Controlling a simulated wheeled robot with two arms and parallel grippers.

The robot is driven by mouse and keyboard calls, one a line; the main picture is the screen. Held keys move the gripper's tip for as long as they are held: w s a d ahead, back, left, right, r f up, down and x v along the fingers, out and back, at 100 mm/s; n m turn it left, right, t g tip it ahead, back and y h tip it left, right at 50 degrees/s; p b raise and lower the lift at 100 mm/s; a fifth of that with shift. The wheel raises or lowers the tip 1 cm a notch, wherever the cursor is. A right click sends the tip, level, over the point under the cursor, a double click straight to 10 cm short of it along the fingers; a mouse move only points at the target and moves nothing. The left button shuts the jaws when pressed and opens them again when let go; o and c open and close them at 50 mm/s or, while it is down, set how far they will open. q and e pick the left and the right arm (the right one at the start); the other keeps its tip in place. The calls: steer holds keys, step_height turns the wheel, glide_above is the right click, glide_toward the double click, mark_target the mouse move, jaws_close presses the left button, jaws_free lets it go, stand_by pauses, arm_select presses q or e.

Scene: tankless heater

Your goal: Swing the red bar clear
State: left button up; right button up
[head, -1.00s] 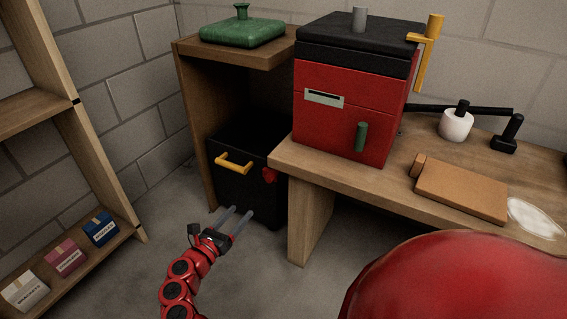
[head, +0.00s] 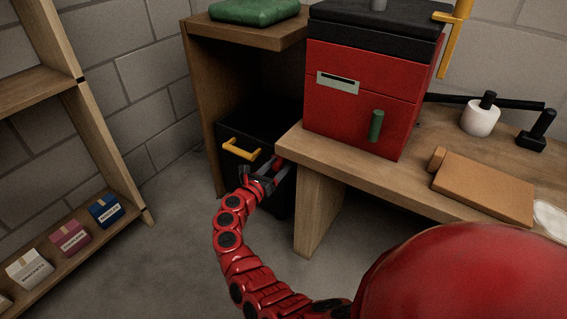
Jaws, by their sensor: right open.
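The black bin (head: 238,138) stands on the floor under the wooden shelf, with a yellow handle (head: 240,149) on its front. A small red piece (head: 279,160), which looks like the red bar, shows at the bin's front right; most of it is hidden behind my gripper. My right gripper (head: 272,172) is open at the front of the bin, right of the yellow handle, with its fingers at the red piece. I cannot tell whether they touch it. My left gripper is not in view.
The wooden bench (head: 330,167) rises right of the bin and carries a red box (head: 345,115) with a black lid. A brown board (head: 485,187) lies on it. A wooden rack (head: 105,160) with small boxes stands at left. The floor between is clear.

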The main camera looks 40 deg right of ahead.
steer(key=shift+x, duration=1.45)
steer(key=shift+a+r, duration=0.1)
jaws_close()
